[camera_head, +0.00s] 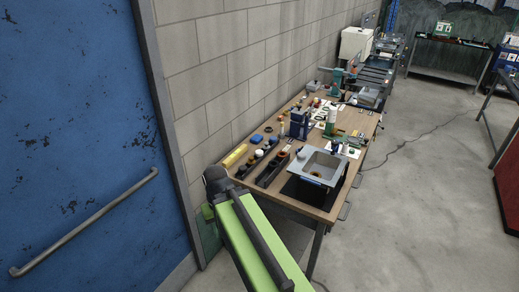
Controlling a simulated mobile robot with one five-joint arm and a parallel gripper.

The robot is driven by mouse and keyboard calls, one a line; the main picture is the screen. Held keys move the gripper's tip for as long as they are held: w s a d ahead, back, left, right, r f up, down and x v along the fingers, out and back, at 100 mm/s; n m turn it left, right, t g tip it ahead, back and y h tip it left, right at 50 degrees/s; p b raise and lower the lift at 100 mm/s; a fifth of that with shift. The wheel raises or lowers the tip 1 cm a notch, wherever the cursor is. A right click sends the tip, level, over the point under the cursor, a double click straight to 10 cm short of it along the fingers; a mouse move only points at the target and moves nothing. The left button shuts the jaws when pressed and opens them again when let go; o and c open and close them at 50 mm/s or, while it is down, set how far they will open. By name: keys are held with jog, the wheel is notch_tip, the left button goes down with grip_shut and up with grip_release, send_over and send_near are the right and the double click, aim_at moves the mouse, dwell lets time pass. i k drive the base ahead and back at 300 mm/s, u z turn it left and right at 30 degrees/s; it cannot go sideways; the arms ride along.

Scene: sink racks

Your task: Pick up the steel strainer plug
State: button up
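A grey sink unit (333,162) with a square basin sits at the front right of the wooden workbench. A small brownish round spot (316,174) shows in the basin. It is too small to tell whether it is the steel strainer plug or the drain. I cannot make out the plug for certain anywhere else. My green arm reaches up from the bottom of the view to the bench's near left corner, apart from the sink. I cannot make out my gripper's fingers.
Dark racks (272,168) holding small round parts stand left of the sink. A yellow block (234,156) and a blue block (256,139) lie near the wall. A blue door (80,140) fills the left. Open concrete floor (420,200) lies right of the bench.

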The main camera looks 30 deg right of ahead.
aim_at(266, 146)
jog(key=z, duration=0.05)
jog(key=i, duration=2)
jog(key=u, duration=0.05)
